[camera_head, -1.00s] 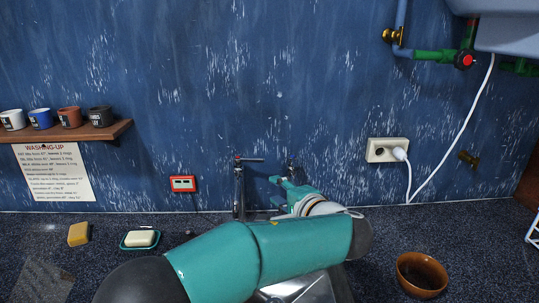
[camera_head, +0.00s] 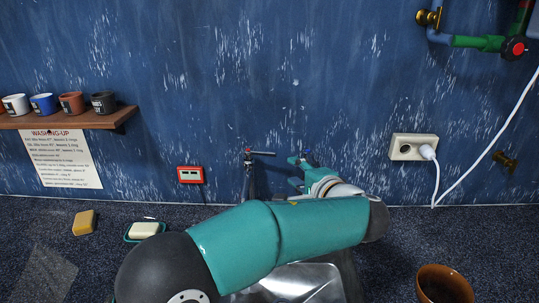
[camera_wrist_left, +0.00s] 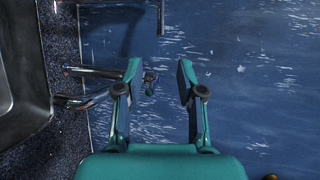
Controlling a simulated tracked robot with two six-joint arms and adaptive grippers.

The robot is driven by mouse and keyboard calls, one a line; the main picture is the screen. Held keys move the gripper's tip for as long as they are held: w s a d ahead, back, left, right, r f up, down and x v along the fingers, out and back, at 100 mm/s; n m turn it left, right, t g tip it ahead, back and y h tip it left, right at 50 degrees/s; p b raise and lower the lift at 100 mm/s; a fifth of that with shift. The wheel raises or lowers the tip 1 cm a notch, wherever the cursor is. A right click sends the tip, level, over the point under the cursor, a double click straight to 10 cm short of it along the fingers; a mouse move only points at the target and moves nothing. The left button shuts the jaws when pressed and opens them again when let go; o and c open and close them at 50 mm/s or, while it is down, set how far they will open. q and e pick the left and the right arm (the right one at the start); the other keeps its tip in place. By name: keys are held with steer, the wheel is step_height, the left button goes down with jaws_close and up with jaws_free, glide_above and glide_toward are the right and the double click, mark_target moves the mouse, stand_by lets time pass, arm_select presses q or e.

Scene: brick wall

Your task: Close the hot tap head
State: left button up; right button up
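The hot tap head (camera_head: 248,152), marked red, stands upright against the wall on a chrome tap, with its thin lever (camera_head: 263,153) pointing right. A second tap head (camera_head: 306,155), marked blue, is to its right. My left gripper (camera_head: 296,173) is just below and left of the blue-marked head, right of the hot tap. In the wrist view the left gripper (camera_wrist_left: 160,72) is open, with a small tap part (camera_wrist_left: 150,82) seen between its fingers. Whether it touches is unclear. A chrome bar (camera_wrist_left: 90,71) is left of the fingers there. My right gripper is not in view.
My left arm hides much of the sink (camera_head: 300,282). A red socket (camera_head: 190,175) is left of the taps and a white socket (camera_head: 413,147) right. Soap (camera_head: 144,229), a sponge (camera_head: 84,222) and a brown bowl (camera_head: 443,284) are on the counter (camera_head: 400,235).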

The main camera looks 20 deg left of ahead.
mark_target(269, 155)
arm_select(q)
steer(key=p+x, duration=0.5)
steer(key=x, duration=1)
steer(key=shift+a+r, duration=0.1)
steer(key=shift+r, duration=0.05)
steer(key=shift+x, duration=0.75)
steer(key=shift+s, duration=0.1)
jaws_close()
